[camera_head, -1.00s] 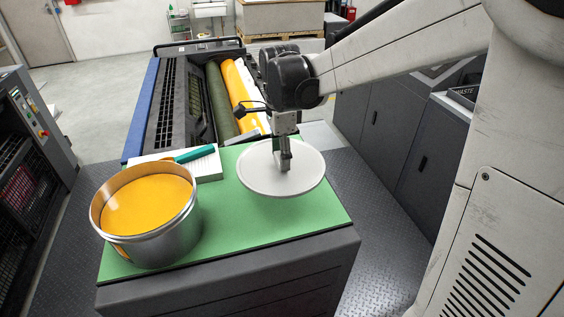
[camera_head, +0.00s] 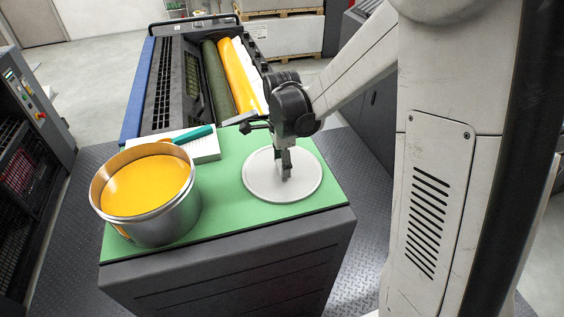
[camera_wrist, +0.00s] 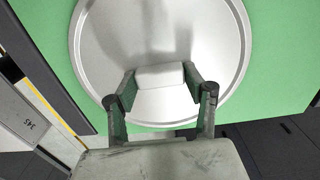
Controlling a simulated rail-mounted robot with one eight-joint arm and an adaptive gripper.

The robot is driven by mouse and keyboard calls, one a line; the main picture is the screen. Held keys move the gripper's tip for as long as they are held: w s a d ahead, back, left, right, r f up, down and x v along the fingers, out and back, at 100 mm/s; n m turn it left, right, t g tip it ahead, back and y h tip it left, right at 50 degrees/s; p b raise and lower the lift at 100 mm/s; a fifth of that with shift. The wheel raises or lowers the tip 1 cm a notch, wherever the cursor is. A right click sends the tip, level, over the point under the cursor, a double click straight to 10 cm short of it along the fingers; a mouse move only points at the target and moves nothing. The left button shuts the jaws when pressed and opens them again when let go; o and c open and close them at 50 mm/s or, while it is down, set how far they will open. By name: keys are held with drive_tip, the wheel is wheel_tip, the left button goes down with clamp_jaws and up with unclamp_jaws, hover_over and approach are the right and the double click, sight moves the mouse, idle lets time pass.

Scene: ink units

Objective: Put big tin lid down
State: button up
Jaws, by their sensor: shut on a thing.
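The big tin lid (camera_head: 262,180) is a round, light grey disc at the right side of the green mat (camera_head: 222,218). It lies flat on the mat or very close above it; I cannot tell which. My gripper (camera_head: 286,174) points down over the lid and is shut on its raised handle. The wrist view shows the fingers (camera_wrist: 160,82) on either side of the pale block handle (camera_wrist: 160,76), with the lid's rim (camera_wrist: 243,70) around it. The open tin (camera_head: 160,225), full of orange-yellow ink (camera_head: 146,186), stands at the mat's left.
A white pad (camera_head: 205,149) with a teal-handled tool (camera_head: 194,134) lies behind the tin. The press with its yellow roller (camera_head: 240,76) stands beyond the mat. Green mat is free between tin and lid. The mat's front and right edges are near the lid.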

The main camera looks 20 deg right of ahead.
drive_tip(key=shift+f, duration=0.15)
drive_tip(key=o, duration=1.2)
wheel_tip(320, 180, up, 12)
drive_tip(key=s+r+n+t, duration=0.1)
drive_tip(key=s+n+t, duration=0.1)
drive_tip(key=s+n, duration=0.4)
drive_tip(key=s+r+n+t, duration=0.1)
drive_tip(key=s+n+t, duration=0.1)
drive_tip(key=s+n, duration=0.4)
drive_tip(key=s+r+n+t, duration=0.1)
drive_tip(key=s+n+t, duration=0.2)
drive_tip(key=s+n, duration=0.3)
drive_tip(key=shift+s+r+b, duration=0.2)
drive_tip(key=shift+s, duration=0.35)
drive_tip(key=shift+s+r+b, duration=0.15)
drive_tip(key=shift+s+r, duration=0.05)
drive_tip(key=shift+s, duration=0.35)
